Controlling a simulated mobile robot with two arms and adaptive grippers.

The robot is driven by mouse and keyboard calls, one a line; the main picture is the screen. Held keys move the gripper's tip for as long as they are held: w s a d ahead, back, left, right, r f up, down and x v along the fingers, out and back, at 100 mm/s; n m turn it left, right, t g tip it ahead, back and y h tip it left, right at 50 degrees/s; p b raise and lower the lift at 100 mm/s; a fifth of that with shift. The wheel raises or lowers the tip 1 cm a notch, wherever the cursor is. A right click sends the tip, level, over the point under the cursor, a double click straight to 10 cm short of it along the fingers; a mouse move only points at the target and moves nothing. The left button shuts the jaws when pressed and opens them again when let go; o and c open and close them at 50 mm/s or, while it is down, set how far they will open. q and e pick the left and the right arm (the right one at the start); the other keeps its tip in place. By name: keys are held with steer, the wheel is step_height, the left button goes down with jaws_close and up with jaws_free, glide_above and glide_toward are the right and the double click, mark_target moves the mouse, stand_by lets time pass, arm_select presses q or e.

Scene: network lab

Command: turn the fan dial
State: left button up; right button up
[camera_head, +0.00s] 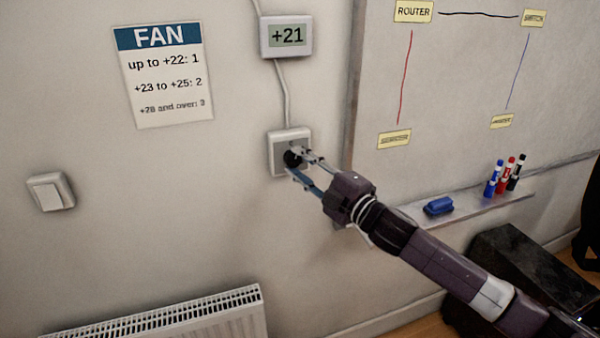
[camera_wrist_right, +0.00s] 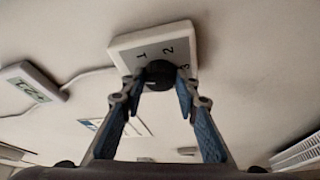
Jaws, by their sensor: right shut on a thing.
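The fan dial is a round black knob (camera_head: 292,158) on a white wall box (camera_head: 274,154) with a grey face. It also shows in the right wrist view (camera_wrist_right: 160,74), where the box carries the numbers 1, 2 and 3. My right gripper (camera_head: 304,163) is shut on the knob, with one blue-padded finger on each side of it. A display (camera_head: 287,36) above the box reads +21. A FAN sign (camera_head: 163,75) reads up to +22: 1, +23 to +25: 2, +28 and over: 3. The knob's pointer is too small to read surely. My left gripper is out of view.
A light switch (camera_head: 50,192) is on the wall at left. A radiator (camera_head: 180,318) is below. At right, a whiteboard (camera_head: 450,75) has a ledge with a blue eraser (camera_head: 438,206) and markers (camera_head: 507,176). A dark box (camera_head: 510,265) stands below the ledge.

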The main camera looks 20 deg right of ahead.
steer(key=m+b, duration=0.1)
steer(key=m, duration=0.1)
steer(key=f+m+t+b, duration=0.1)
steer(key=m, duration=0.1)
steer(key=shift+a+t+b, duration=0.15)
steer(key=shift+t+b, duration=0.15)
steer(key=shift+b, duration=0.1)
steer(key=m+h+b, duration=0.1)
steer(key=m, duration=0.1)
steer(key=m+t+h, duration=0.1)
steer(key=m, duration=0.2)
steer(key=shift+r+t+b, duration=0.15)
steer(key=shift+t+b, duration=0.15)
steer(key=shift+b, duration=0.05)
steer(key=shift+m+h, duration=0.3)
steer(key=shift+m, duration=0.3)
steer(key=o, duration=1.1)
steer(key=shift+r, duration=0.1)
steer(key=shift+o, duration=0.2)
steer(key=shift+s, duration=0.1)
steer(key=v, duration=1.2)
steer(key=shift+f, duration=0.25)
